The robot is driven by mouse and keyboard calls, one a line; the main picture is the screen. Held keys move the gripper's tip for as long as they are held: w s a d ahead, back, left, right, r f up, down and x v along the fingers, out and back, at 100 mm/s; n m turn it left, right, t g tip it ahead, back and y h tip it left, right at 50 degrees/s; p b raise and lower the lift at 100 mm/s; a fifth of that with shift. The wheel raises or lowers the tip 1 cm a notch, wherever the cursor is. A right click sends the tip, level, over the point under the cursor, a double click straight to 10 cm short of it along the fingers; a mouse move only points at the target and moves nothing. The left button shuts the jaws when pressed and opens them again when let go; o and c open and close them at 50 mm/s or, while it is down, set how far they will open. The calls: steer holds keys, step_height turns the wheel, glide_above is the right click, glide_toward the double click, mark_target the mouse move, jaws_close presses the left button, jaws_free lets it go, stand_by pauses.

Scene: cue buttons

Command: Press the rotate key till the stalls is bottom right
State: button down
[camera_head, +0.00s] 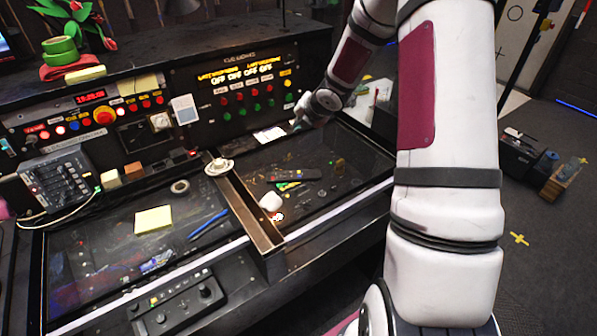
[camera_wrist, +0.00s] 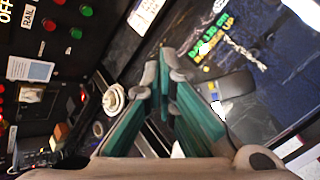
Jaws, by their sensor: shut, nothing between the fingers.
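My gripper (camera_head: 297,127), with teal fingers, is shut and empty above the far side of the right desk top, in front of the button panel. In the wrist view its fingertips (camera_wrist: 164,78) are together over the dark desk top. I cannot make out which control is the rotate key, nor any stalls picture.
A white rounded object (camera_head: 271,201) and dark handheld items lie on the right desk top. A cream round object (camera_head: 219,167) sits on the divider. The left desk top has a yellow note (camera_head: 154,219) and blue pens (camera_head: 208,225). A mixer (camera_head: 58,180) stands left.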

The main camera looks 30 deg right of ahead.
steer(key=f+n, duration=0.1)
steer(key=f+n+y, duration=0.1)
steer(key=f, duration=0.1)
steer(key=f+n, duration=0.1)
steer(key=f, duration=0.1)
steer(key=shift+s+d+f+t+y, duration=0.2)
steer(key=shift+s+d+t+y, duration=0.05)
steer(key=shift+s+t+y, duration=0.05)
steer(key=b, duration=0.4)
glide_above(299, 172)
steer(key=f, duration=0.4)
steer(key=d+f, duration=0.1)
steer(key=f, duration=0.2)
steer(key=shift+w, duration=0.2)
steer(key=shift+s+f+b, duration=0.1)
steer(key=shift+f+b, duration=0.25)
steer(key=shift+f, duration=0.55)
steer(key=shift+f, duration=0.4)
